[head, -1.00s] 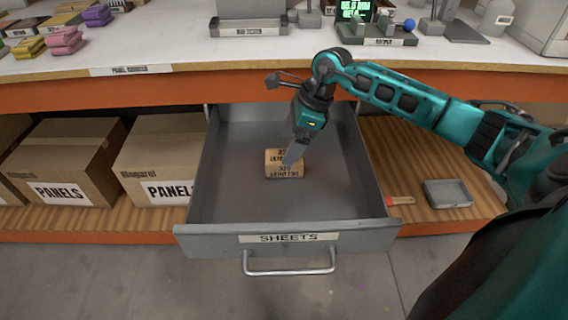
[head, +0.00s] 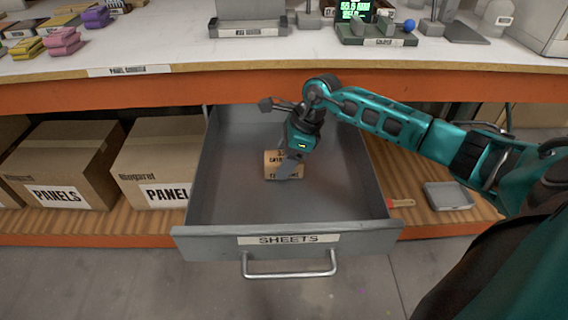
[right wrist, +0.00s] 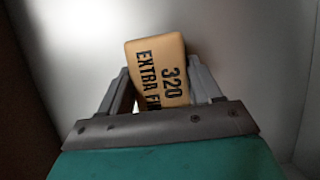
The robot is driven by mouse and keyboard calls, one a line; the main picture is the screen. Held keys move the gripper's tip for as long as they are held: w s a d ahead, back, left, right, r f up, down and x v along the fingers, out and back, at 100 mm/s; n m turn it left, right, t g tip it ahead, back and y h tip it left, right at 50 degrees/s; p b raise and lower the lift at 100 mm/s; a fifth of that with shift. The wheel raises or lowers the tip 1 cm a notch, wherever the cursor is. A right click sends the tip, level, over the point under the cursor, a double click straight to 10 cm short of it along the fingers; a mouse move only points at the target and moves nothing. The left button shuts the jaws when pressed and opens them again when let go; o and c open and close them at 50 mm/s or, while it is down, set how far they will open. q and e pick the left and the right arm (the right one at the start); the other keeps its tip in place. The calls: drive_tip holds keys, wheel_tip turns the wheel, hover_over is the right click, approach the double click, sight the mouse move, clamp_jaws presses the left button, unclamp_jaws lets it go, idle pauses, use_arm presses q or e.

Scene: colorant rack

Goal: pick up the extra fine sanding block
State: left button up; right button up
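The extra fine sanding block (head: 272,166) is a tan block with dark lettering, lying inside the open grey drawer (head: 230,215). In the right wrist view the block (right wrist: 160,70) reads "320 EXTRA FI…", the rest hidden by the gripper. My right gripper (head: 290,170) is down in the drawer at the block. In the right wrist view its two fingers (right wrist: 163,85) stand apart on either side of the block; a small gap shows by the right finger, so the gripper looks open around it. My left gripper is not in view.
The drawer, labelled "SHEETS", has raised walls around the block and is otherwise bare. The workbench (head: 180,45) overhangs its back. Cardboard boxes (head: 65,155) stand left; a small grey tray (head: 448,196) and a red-tipped brush (head: 400,203) lie right.

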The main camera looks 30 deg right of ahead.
drive_tip(key=c, duration=0.5)
drive_tip(key=shift+r, duration=0.1)
drive_tip(key=shift+c, duration=0.2)
wheel_tip(320, 180, up, 20)
drive_tip(key=p, duration=0.3)
